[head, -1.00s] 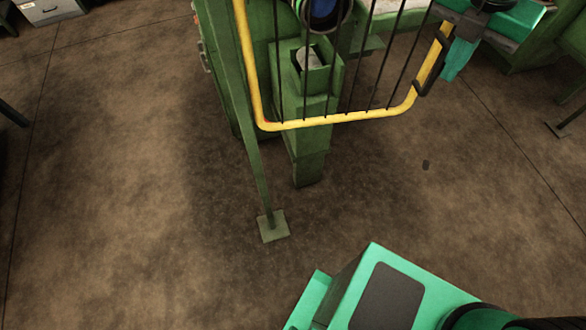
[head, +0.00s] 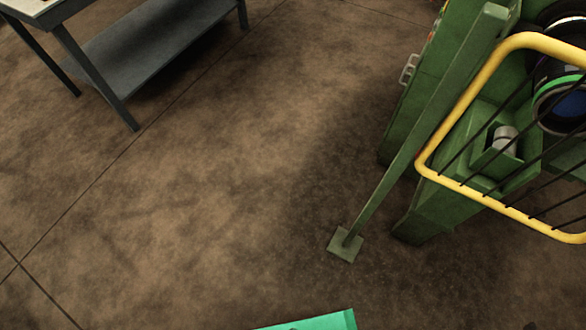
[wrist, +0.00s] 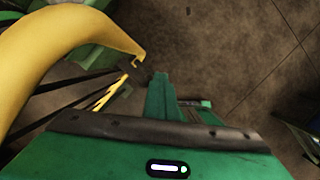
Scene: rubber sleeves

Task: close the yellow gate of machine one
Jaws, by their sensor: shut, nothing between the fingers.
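The yellow gate (head: 510,212) is a rounded tube frame with thin black bars at the right of the head view. It hangs in front of the green machine (head: 435,208), and its right part is cut off by the picture edge. In the wrist view, the gate's thick yellow tube (wrist: 60,45) curves close at the left, with a dark piece near its end. My gripper (wrist: 160,95) is shut and empty, just right of the tube. I cannot tell whether they touch. My gripper is outside the head view.
A green post (head: 395,180) with a square foot stands left of the gate. A grey workbench (head: 150,50) stands at the upper left. The brown floor between them is clear. A green part of my own body shows at the bottom.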

